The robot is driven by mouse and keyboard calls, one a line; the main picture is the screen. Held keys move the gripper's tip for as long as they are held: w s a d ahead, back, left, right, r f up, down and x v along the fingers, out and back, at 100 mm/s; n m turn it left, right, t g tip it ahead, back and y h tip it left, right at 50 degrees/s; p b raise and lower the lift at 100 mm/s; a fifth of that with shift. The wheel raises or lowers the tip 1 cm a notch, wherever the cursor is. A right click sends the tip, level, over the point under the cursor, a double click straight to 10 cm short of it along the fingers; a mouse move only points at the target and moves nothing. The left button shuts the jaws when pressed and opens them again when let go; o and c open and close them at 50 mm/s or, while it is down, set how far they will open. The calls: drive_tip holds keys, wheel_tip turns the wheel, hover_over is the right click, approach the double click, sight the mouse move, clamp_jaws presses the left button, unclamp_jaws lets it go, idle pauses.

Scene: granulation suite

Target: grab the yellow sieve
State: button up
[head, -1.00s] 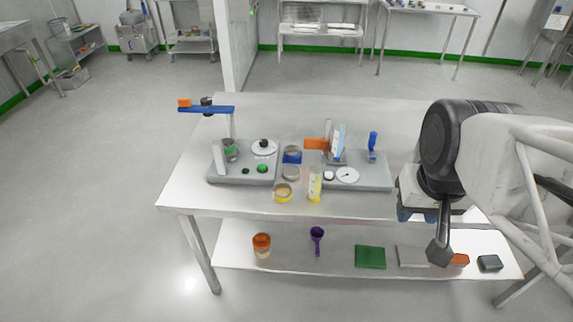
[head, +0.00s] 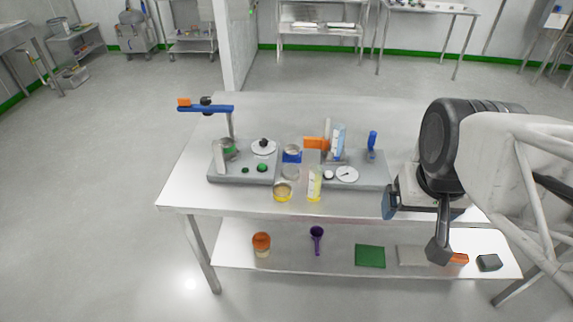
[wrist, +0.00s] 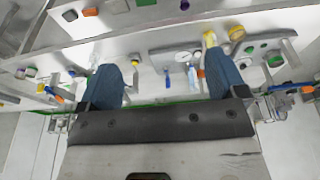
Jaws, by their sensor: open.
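The yellow sieve (head: 283,192) is a small round pan with a yellow band, near the front edge of the table, left of a yellow bottle (head: 314,186). In the wrist view a round yellow-rimmed thing, apparently the sieve (wrist: 237,33), shows at the upper right, close to the yellow bottle (wrist: 210,39). My gripper (head: 389,203) is at the table's front right, well right of the sieve and apart from it.
A grey sieve (head: 291,173) and a blue sieve (head: 292,155) stand behind the yellow one. Grey trays with fittings flank them on the left (head: 222,179) and right (head: 378,182). The table's front left (head: 215,200) is clear. A lower shelf (head: 290,262) holds several things.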

drive_tip(key=w+a+f+n+t+y, duration=0.1)
drive_tip(key=w+a+f+n+t, duration=0.2)
drive_tip(key=w+f, duration=0.45)
drive_tip(key=w+a+f+n+t, duration=0.15)
drive_tip(key=w+a+f, duration=0.35)
drive_tip(key=w, duration=0.6)
drive_tip(key=w+a+f+n+t+y, duration=0.2)
drive_tip(key=w+a+f+t+y, duration=0.15)
drive_tip(key=a+f, duration=0.35)
drive_tip(key=t+y, duration=0.1)
drive_tip(key=y, duration=0.3)
approach(282, 193)
drive_tip(key=shift+w+a+r+n+h, duration=0.25)
drive_tip(key=shift+w+a+r, duration=0.2)
drive_tip(key=shift+a+r, duration=0.3)
drive_tip(key=shift+d, duration=0.1)
drive_tip(key=shift+w, duration=0.1)
drive_tip(key=shift+x, duration=1.2)
